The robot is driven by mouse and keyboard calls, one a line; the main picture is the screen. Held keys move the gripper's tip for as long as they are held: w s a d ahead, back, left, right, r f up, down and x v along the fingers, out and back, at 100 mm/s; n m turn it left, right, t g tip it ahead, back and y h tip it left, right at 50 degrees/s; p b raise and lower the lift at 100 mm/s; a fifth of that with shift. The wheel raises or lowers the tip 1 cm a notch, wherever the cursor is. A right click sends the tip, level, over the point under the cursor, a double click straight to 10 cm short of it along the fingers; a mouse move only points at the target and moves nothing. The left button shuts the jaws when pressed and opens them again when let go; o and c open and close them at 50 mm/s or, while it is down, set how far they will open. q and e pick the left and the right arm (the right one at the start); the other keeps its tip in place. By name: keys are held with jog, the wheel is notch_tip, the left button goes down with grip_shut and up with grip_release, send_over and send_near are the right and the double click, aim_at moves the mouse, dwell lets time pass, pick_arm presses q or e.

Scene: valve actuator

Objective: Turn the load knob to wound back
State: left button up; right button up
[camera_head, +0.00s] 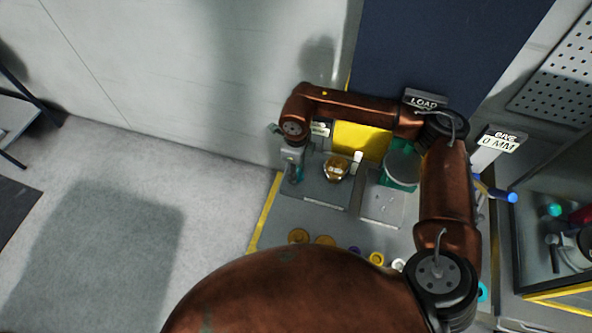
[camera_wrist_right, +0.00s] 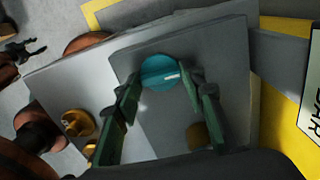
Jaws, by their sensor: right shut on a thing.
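A round teal knob (camera_wrist_right: 160,72) with a pale mark on its face sits on a grey plate in the right wrist view. My right gripper (camera_wrist_right: 162,88) has its two green fingers on either side of the knob, shut on it. In the head view my right arm reaches across the bench, and the right gripper (camera_head: 292,172) points down at the bench's left end; the knob is hidden or too small to tell there. A LOAD sign (camera_head: 424,102) stands behind the arm. My left gripper is not in view.
A brass fitting (camera_head: 336,168) stands on the bench right of the gripper, with a green-and-grey cylinder (camera_head: 401,168) further right. Several small coloured parts line the front. A display (camera_head: 499,141) reads 0 MM. A dark-framed case (camera_head: 560,250) stands at right. Open floor lies left.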

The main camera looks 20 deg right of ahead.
jog(key=shift+s+f, duration=0.2)
jog(key=shift+f, duration=0.05)
jog(key=o, duration=1.2)
jog(key=shift+w+r, duration=0.15)
jog(key=shift+c, duration=0.2)
notch_tip(320, 180, up, 12)
jog(key=shift+a, duration=0.15)
